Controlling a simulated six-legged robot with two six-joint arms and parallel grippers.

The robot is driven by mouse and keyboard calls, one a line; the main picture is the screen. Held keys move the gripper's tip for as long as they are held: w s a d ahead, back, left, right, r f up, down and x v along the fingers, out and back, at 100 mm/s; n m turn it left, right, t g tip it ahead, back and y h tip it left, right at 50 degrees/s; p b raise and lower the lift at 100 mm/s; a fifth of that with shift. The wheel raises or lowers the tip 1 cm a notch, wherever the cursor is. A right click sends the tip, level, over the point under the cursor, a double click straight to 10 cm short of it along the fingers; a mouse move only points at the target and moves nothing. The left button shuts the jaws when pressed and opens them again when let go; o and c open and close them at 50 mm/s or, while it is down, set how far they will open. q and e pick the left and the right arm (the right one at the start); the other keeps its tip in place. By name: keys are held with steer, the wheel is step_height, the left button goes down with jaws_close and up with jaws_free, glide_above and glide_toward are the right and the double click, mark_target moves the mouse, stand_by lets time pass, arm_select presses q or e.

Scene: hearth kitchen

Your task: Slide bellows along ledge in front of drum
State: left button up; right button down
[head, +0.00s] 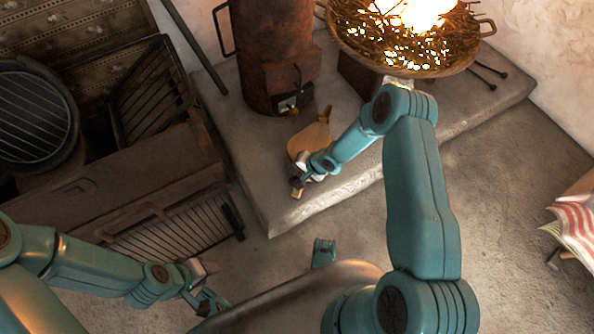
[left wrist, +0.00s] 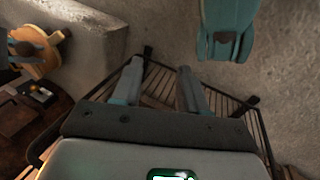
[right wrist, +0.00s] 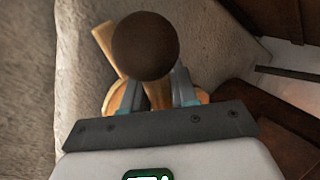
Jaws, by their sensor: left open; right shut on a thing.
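The wooden bellows (head: 312,140) lies on the grey stone ledge (head: 262,165), in front of and a little right of the rusty drum (head: 272,45). My right gripper (head: 299,184) is shut on the bellows' handle end, close to the ledge's front edge. In the right wrist view a dark round knob (right wrist: 145,46) covers part of the handles and the bellows' tan body (right wrist: 118,98). The bellows (left wrist: 40,62) also shows at the left in the left wrist view. My left gripper (head: 208,300) is open and empty above the floor, away from the ledge.
Dark grill racks (head: 165,225) and a wooden chest fill the left side. A red-striped cloth (head: 575,215) lies at the right.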

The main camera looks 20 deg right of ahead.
arm_select(q)
steer(key=shift+d, duration=0.1)
arm_select(e)
steer(key=c, duration=0.8)
jaws_free()
arm_select(q)
step_height(320, 180, up, 7)
steer(key=s+d+p, duration=0.1)
steer(key=s+p, duration=0.1)
steer(key=p, duration=0.5)
steer(key=shift+s+d+r+g+p, duration=0.15)
steer(key=shift+s+d+g+p, duration=0.1)
steer(key=shift+g+p, duration=0.15)
arm_select(e)
steer(key=v, duration=1.6)
steer(key=shift+d, duration=0.15)
steer(key=shift+r, duration=0.2)
